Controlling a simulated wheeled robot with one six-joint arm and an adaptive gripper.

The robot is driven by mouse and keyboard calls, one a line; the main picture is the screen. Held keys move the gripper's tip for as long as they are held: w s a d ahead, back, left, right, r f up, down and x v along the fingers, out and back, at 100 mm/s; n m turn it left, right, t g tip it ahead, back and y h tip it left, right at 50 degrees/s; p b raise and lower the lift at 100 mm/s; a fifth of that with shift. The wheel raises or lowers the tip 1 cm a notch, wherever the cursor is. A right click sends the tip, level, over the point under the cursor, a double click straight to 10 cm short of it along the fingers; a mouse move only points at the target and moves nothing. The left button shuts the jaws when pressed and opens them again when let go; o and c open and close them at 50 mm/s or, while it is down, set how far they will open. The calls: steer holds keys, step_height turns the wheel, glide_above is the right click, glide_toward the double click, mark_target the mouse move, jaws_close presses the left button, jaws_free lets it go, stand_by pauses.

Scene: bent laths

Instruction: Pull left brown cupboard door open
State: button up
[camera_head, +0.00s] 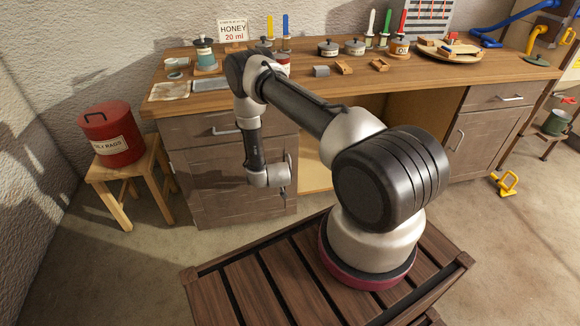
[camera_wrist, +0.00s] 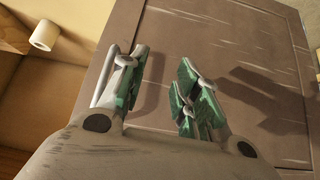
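The left brown cupboard door (camera_head: 228,182) is a grey-brown wood panel below a drawer at the left end of the workbench. It looks shut in the head view, and its panel (camera_wrist: 225,38) fills much of the wrist view. My gripper (camera_head: 286,188) is in front of the door's right side; its fingers are small and partly hidden there. In the wrist view my gripper (camera_wrist: 160,88) has its two green-padded fingers apart, with door surface showing between them. A pale metal bar, apparently the door handle (camera_wrist: 104,75), is beside the left finger. I cannot tell whether they touch.
The drawer handle (camera_head: 226,131) is above the door. A stool (camera_head: 133,183) with a red rag bin (camera_head: 111,134) stands left of the cupboard. The bench's open middle is right of the door. A white cylinder (camera_wrist: 44,36) shows there. Bare floor lies in front.

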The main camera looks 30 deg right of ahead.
mark_target(290, 166)
steer(key=s+d+r+m+t+h, duration=0.1)
steer(key=s+d+r+t+h, duration=0.1)
steer(key=d+t+h, duration=0.5)
steer(key=shift+t+y, duration=0.7)
steer(key=shift+y, duration=0.1)
steer(key=x, duration=0.6)
steer(key=shift+w+a+f, duration=0.25)
steer(key=shift+w, duration=0.1)
jaws_close()
